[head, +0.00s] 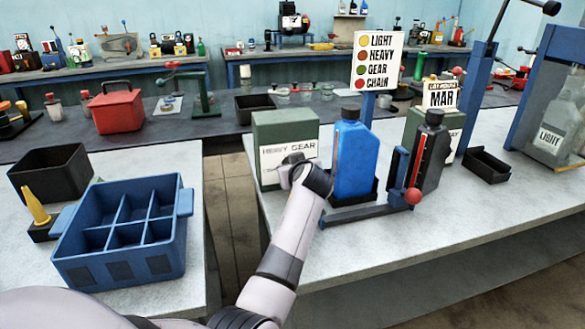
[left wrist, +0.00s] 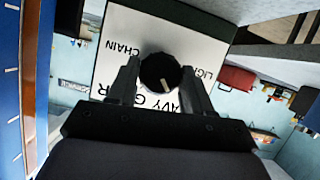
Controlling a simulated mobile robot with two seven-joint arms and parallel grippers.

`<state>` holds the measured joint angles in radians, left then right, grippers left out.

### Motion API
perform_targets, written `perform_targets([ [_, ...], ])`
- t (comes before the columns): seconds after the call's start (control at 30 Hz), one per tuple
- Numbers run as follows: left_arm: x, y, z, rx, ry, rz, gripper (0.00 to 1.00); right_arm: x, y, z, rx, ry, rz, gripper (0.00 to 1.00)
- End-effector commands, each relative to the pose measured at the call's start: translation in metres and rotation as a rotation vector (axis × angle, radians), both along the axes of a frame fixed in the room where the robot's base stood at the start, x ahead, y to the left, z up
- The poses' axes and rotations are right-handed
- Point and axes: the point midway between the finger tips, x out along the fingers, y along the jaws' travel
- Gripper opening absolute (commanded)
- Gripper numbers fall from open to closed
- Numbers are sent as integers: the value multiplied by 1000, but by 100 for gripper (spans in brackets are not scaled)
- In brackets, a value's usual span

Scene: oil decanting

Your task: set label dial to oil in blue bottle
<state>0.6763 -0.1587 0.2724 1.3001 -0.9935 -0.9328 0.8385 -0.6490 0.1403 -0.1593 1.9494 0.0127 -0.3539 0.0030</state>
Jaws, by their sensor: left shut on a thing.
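The green label box (head: 285,128) stands on the right bench, its white face lettered HEAVY GEAR. In the left wrist view, the white dial face (left wrist: 120,30) appears roughly upside down, with CHAIN, LIGHT, HEAVY and GEAR around a black dial (left wrist: 158,70). The dial's white mark points down and slightly right, roughly toward HEAVY. My left gripper (left wrist: 158,88) is shut on the dial, one finger on each side; its wrist hides the dial in the head view. The blue bottle (head: 353,160) stands upright just right of the box. My right gripper is not in view.
A colour sign (head: 378,55) behind lists yellow LIGHT, brown HEAVY, green GEAR, red CHAIN. A dark bottle (head: 430,150) and a red-knobbed lever (head: 413,195) stand right of the blue bottle. A blue divided crate (head: 120,265) sits on the left bench.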

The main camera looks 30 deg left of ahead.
Motion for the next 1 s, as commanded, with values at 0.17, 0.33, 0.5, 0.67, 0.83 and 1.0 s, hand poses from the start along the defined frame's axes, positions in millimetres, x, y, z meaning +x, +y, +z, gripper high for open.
perform_targets([
  [0.17,1,1,2,69,74,1,20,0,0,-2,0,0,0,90],
  [0.33,1,1,2,109,119,0,20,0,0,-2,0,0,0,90],
  [0.5,1,0,2,129,142,0,20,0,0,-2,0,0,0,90],
  [0.67,1,0,2,134,148,0,20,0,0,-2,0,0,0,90],
  [0.83,2,0,2,134,147,-1,20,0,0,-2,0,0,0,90],
  [1.0,2,0,2,133,147,0,70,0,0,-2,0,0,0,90],
])
